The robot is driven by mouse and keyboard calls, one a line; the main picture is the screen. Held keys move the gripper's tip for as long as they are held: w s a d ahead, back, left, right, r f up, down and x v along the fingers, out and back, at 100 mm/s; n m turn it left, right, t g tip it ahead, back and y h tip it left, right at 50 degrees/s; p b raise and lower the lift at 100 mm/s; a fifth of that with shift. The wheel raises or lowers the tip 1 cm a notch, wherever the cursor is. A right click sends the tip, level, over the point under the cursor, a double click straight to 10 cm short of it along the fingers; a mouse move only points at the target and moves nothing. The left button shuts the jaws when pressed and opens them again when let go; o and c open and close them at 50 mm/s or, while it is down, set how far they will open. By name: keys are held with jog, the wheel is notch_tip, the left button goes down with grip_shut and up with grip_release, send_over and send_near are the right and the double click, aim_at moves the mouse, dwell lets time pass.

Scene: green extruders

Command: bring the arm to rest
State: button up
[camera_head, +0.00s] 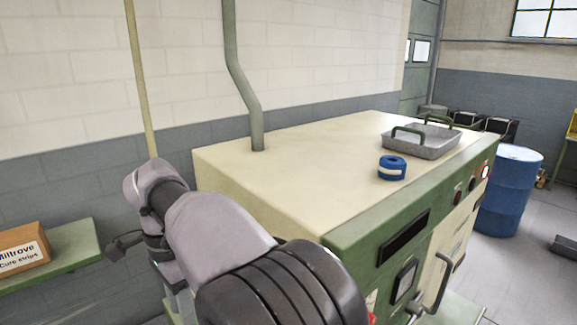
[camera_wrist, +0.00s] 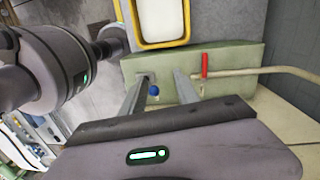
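My arm (camera_head: 225,235) shows in the head view at the lower middle, with grey-mauve links and a dark ribbed joint close to the camera. It stands in front of the cream-topped green machine (camera_head: 300,165). My gripper (camera_wrist: 162,75) shows in the wrist view with its two grey fingers apart and nothing held between them. A small blue knob (camera_wrist: 153,90) shows in the gap, beside a pale green block-like surface (camera_wrist: 225,62). I cannot tell how far the fingers are from that surface. The gripper is not clearly made out in the head view.
A grey tray (camera_head: 425,145) with green handles and a blue tape roll (camera_head: 392,168) lie on the machine top. A cardboard box (camera_head: 22,250) sits on a green shelf (camera_head: 75,245) at left. A blue drum (camera_head: 510,190) stands at right. A red-handled pipe (camera_wrist: 240,73) shows in the wrist view.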

jog(key=s+d+f+n+t+y+b, duration=0.1)
jog(key=s+d+n+t+y+b, duration=0.2)
jog(key=d+b, duration=1.15)
jog(key=s+d+f+t, duration=0.2)
jog(key=s+d+f, duration=0.4)
jog(key=d, duration=0.2)
jog(key=s+d+f+n+t, duration=0.1)
jog(key=s+d+f+t, duration=0.1)
jog(key=s+d+f, duration=0.4)
jog(key=shift+s+d+n+h+b, duration=0.3)
jog(key=shift+d+b, duration=0.05)
jog(key=shift+d, duration=0.65)
jog(key=shift+f, duration=0.1)
